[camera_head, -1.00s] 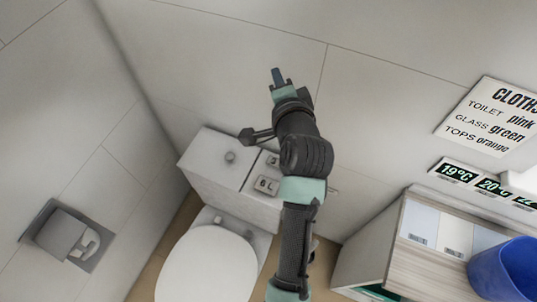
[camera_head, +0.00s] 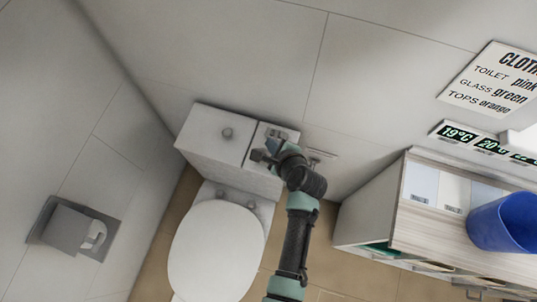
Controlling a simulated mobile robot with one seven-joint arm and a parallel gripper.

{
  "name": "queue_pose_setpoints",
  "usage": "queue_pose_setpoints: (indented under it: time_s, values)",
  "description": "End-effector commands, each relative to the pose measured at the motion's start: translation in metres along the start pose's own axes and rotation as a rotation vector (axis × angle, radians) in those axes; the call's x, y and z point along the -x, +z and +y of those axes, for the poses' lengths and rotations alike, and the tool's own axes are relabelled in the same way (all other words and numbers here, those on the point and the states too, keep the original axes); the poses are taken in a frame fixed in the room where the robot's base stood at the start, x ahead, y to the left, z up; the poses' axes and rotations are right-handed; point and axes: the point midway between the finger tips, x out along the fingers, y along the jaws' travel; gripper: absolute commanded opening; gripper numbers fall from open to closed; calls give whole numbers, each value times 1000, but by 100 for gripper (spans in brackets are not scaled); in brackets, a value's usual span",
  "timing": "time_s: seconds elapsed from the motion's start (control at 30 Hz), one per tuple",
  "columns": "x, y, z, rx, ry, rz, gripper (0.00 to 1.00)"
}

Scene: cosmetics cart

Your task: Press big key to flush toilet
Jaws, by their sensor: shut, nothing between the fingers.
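The toilet cistern (camera_head: 207,135) stands against the wall, with its flush-key panel on the right part of its top. A small key (camera_head: 280,133) shows at the back of that panel. The larger key in front of it, marked like "6L" in the earlier view, is mostly hidden behind my gripper. My gripper (camera_head: 272,146) is shut and empty, over the key panel. I cannot tell whether its tips touch the key. The white toilet lid (camera_head: 216,252) is closed, below the cistern.
A paper holder (camera_head: 70,228) is on the left wall. A cabinet (camera_head: 400,215) with a blue bucket (camera_head: 505,218) stands at the right. Floor is free between toilet and cabinet.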

Motion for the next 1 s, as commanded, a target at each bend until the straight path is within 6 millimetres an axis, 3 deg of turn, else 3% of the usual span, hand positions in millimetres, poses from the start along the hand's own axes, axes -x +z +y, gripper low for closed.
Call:
queue_pose_setpoints:
  time_s: [0.37,1.0]
  values:
    - [-9,-6,6,3,-1,0,0]
    - [-60,-43,42,4,-1,0,0]
